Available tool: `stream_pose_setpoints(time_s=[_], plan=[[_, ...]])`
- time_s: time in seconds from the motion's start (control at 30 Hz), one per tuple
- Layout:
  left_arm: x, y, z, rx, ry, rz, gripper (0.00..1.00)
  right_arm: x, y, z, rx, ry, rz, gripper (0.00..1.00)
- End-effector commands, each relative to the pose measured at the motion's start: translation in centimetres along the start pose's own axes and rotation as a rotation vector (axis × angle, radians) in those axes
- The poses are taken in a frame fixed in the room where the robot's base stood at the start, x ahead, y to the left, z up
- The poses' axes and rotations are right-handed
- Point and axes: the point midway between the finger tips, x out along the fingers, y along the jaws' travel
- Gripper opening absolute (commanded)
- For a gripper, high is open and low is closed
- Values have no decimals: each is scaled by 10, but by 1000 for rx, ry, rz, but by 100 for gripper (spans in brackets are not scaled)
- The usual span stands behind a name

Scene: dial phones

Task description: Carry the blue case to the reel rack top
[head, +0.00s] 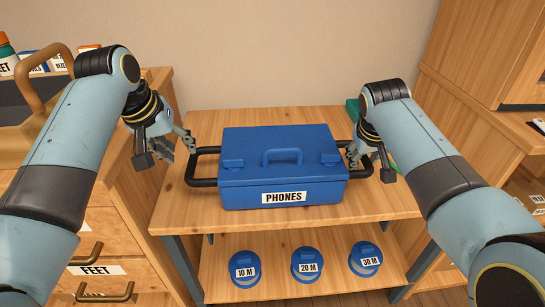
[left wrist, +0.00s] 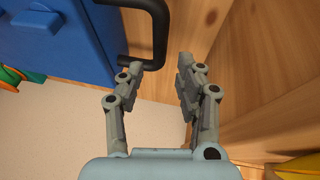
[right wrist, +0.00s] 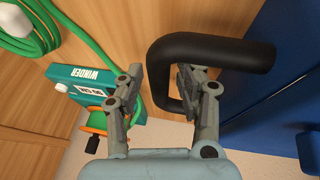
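The blue case (head: 285,160), labelled PHONES, sits upright on the wooden top (head: 180,210) of the reel rack, with a black side handle at each end. My left gripper (head: 176,146) is open and empty just left of the left handle (head: 205,183). My right gripper (head: 368,165) is at the right handle. In the right wrist view the handle's bar (right wrist: 165,60) lies between its fingers, which stand apart; the head view partly hides them.
Blue reels marked 10 M (head: 244,270), 20 M (head: 307,265) and 30 M (head: 366,259) are on the shelf below. A teal winder (right wrist: 85,88) with green hose is behind my right gripper. A drawer cabinet (head: 105,235) stands left, another wooden unit (head: 500,170) right.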

Motion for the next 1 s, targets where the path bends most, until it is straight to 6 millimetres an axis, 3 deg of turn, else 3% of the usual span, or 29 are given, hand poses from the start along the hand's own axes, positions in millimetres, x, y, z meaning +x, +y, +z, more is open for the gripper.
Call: stream_pose_setpoints(time_s=[0.2, 0.43, 0.8, 1.0], plan=[[-36, 0, 0, 1, 2, 0, 36, 0, 0, 0, 0, 0, 0, 36], [-44, 0, 0, 1, -1, 0, 36, -12, 0, 0, 0, 2, 0, 36], [-44, 0, 0, 1, 0, 0, 36, -90, 0, 0, 2, 3, -1, 36], [-44, 0, 0, 1, 0, 0, 36, -115, 0, 0, 1, 1, 0, 36]])
